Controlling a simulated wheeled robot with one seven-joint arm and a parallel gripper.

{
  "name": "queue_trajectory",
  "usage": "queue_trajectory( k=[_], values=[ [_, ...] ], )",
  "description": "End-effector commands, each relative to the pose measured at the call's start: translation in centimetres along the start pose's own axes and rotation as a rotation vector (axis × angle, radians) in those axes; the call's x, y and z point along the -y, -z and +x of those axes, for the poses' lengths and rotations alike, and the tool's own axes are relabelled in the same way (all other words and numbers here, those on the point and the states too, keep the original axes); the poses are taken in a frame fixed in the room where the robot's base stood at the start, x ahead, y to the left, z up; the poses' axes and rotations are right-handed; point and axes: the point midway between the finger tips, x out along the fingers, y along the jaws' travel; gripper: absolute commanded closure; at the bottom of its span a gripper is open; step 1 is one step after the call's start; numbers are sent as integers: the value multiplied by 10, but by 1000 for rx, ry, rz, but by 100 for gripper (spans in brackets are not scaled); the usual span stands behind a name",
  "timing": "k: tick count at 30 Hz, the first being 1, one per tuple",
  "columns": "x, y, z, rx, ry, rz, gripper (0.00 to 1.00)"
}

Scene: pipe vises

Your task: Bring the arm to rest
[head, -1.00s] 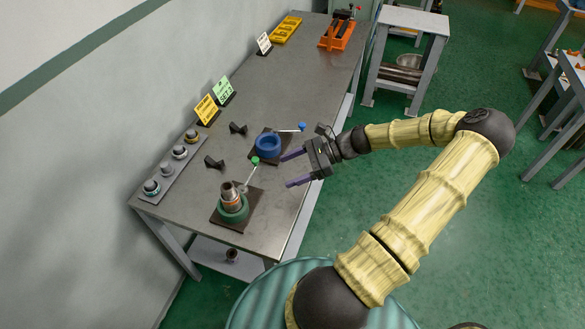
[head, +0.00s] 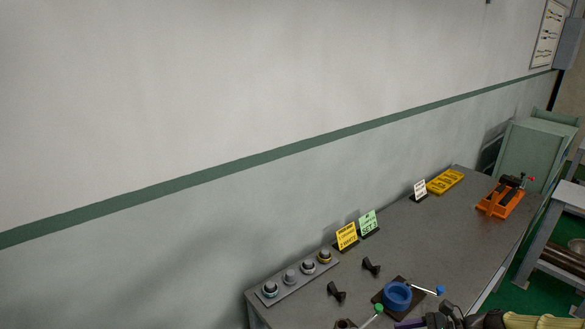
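Only the top of my gripper (head: 412,323) shows at the bottom edge of the head view, with one purple finger in sight. It is beside the blue vise (head: 397,296), at its near side, and appears empty; the other finger is cut off. Part of my yellow arm (head: 545,321) runs along the bottom right edge. The blue vise sits on a dark plate with a blue-tipped handle. Of the green vise, only the green-tipped handle (head: 378,309) shows, next to the top of a brownish fitting (head: 345,323).
The grey bench (head: 440,237) runs along the wall. It carries a strip of several fittings (head: 308,267), two black pieces (head: 336,291), yellow and green signs (head: 346,236), a yellow tray (head: 445,182) and an orange vise (head: 500,201). A side table stands at right.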

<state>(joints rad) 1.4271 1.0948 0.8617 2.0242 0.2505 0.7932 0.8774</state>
Motion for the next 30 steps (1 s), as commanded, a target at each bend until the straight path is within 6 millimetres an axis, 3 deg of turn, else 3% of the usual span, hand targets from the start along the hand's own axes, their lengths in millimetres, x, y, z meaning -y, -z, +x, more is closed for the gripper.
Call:
queue_trajectory(
  k=[3,10,20,30],
  values=[
    [-13,-7,24,-123,-118,-117,26],
    [-37,-18,48,-336,-317,-375,26],
    [-59,-50,54,-579,-554,-791,26],
    [-74,-103,50,-757,-722,-1265,26]
  ],
)
